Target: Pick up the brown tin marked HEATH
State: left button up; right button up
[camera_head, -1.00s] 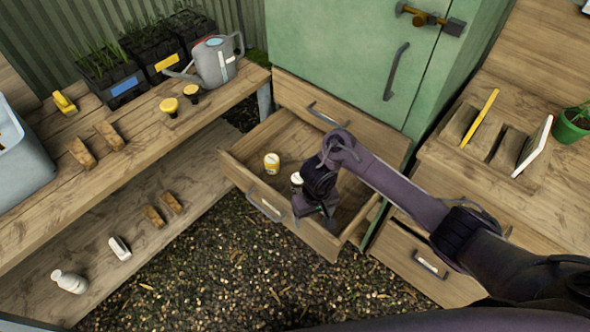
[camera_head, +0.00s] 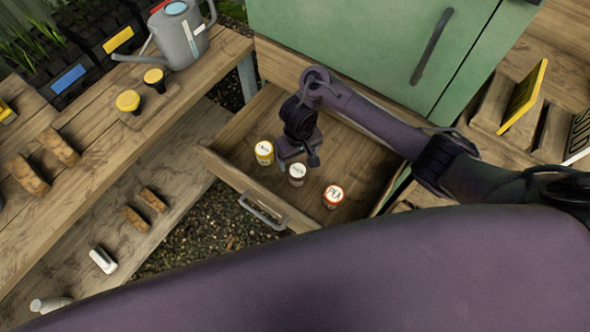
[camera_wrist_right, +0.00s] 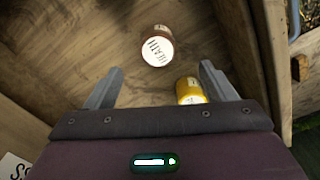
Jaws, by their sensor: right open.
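The brown tin marked HEATH (camera_wrist_right: 157,47) stands in the open drawer, its white lettered lid showing in the right wrist view. It lies beyond my right fingertips, roughly between their lines, and is not touched. My right gripper (camera_wrist_right: 158,85) is open and empty. In the head view the right gripper (camera_head: 299,158) hangs over the drawer among the tins. My left gripper is not in view.
A green cabinet (camera_head: 380,50) rises behind.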

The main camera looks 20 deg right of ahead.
jog(key=b, duration=0.4)
send_over(298, 170)
notch_tip(298, 170, down, 5)
jog(key=shift+s+a+r, duration=0.1)
jog(key=shift+s+a, duration=0.05)
jog(key=shift+f, duration=0.3)
notch_tip(298, 170, down, 7)
jog(key=b, duration=0.3)
jog(key=c, duration=1.1)
